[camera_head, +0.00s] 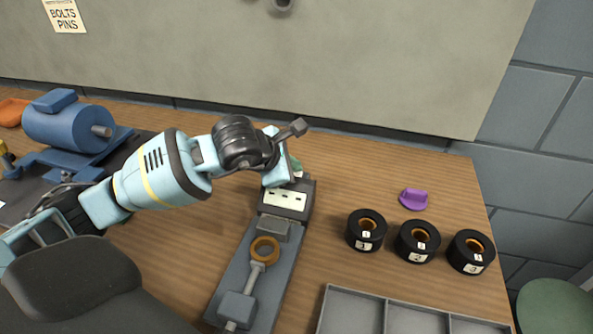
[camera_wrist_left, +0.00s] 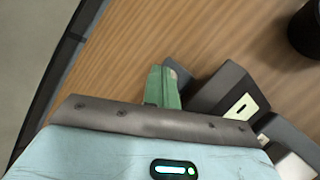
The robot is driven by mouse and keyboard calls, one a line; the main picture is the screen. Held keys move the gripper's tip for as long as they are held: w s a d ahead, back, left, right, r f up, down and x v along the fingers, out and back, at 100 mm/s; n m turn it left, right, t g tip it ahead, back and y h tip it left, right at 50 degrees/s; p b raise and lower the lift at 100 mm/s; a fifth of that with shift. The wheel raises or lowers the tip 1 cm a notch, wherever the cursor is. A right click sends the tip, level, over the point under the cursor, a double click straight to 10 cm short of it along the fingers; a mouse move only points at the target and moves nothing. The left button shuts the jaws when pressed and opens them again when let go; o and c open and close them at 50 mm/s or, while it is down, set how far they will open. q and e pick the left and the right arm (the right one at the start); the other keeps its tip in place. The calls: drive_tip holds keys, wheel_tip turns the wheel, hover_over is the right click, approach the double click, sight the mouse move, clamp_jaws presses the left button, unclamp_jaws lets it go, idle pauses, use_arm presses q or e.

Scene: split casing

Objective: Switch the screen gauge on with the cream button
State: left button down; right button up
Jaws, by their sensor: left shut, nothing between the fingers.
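The screen gauge (camera_head: 285,200) is a dark grey block at the back end of a grey base, with a pale screen that shows dark dashes. In the left wrist view the gauge (camera_wrist_left: 222,90) is to the right of the fingers. My left gripper (camera_head: 295,167) points down at the gauge's far end, its green fingers shut and empty. In the left wrist view the fingers (camera_wrist_left: 163,86) have a small cream spot at their tip, perhaps the cream button. Whether they touch it I cannot tell. My right gripper is not in view.
A fixture with an orange ring (camera_head: 265,250) lies on the base in front of the gauge. Three numbered black rings (camera_head: 417,241) and a purple piece (camera_head: 413,199) are to the right. A grey compartment tray (camera_head: 395,309) is at the front; a blue motor (camera_head: 68,125) is at the left.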

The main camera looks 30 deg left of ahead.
use_arm(q)
drive_tip(key=shift+r, duration=0.65)
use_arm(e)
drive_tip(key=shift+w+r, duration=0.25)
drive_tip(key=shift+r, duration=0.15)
use_arm(q)
drive_tip(key=shift+r, duration=0.1)
